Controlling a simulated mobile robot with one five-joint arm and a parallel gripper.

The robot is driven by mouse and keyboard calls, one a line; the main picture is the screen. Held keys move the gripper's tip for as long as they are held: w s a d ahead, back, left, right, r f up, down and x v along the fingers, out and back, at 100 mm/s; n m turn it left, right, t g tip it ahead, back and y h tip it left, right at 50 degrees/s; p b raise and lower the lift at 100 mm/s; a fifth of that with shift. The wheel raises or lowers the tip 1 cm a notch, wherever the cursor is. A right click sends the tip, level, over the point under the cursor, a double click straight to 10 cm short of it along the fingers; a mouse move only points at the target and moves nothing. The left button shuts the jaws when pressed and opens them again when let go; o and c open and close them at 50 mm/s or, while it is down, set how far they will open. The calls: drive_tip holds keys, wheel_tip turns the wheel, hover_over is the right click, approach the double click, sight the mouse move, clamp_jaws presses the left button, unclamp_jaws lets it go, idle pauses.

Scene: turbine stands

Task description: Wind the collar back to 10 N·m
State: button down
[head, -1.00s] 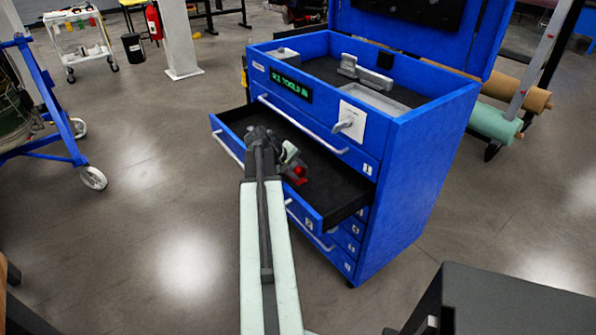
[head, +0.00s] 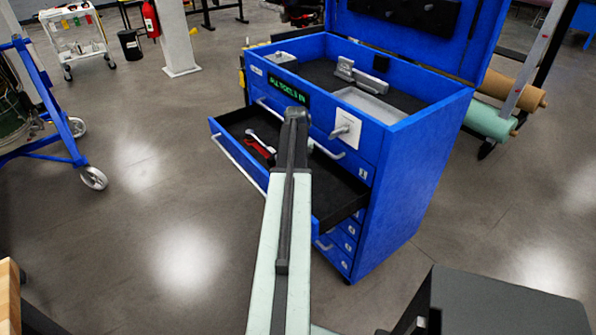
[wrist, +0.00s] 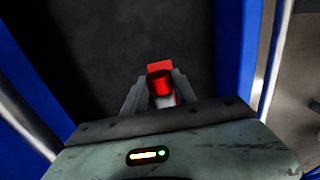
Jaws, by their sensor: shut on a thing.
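My gripper (wrist: 160,95) is in the wrist view, its two pale fingers shut on a red thing (wrist: 159,82) with a round red end and a paler part between the fingers. Whether this is the collar, I cannot tell; no scale or number is readable. Dark drawer floor lies behind it. In the head view my arm hides the fingers. A silver and red tool (head: 260,147) lies in the left part of the open drawer (head: 338,192); its details are too small to tell.
The blue tool cabinet (head: 410,190) has a lit green display (head: 289,87) and a grey lever on a white plate (head: 346,128). Its top tray holds a grey fixture (head: 362,76). A dark box (head: 500,300) stands at the lower right. Floor left of the cabinet is clear.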

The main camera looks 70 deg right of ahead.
drive_tip(key=shift+s+d+t+y, duration=0.15)
drive_tip(key=shift+t+y, duration=0.25)
drive_tip(key=shift+y, duration=0.3)
drive_tip(key=c, duration=1)
unclamp_jaws()
drive_tip(key=r+p, duration=0.7)
drive_tip(key=r, duration=0.1)
drive_tip(key=shift+s+d+p, duration=0.25)
drive_tip(key=shift+d+p, duration=0.15)
drive_tip(key=shift+f, duration=0.1)
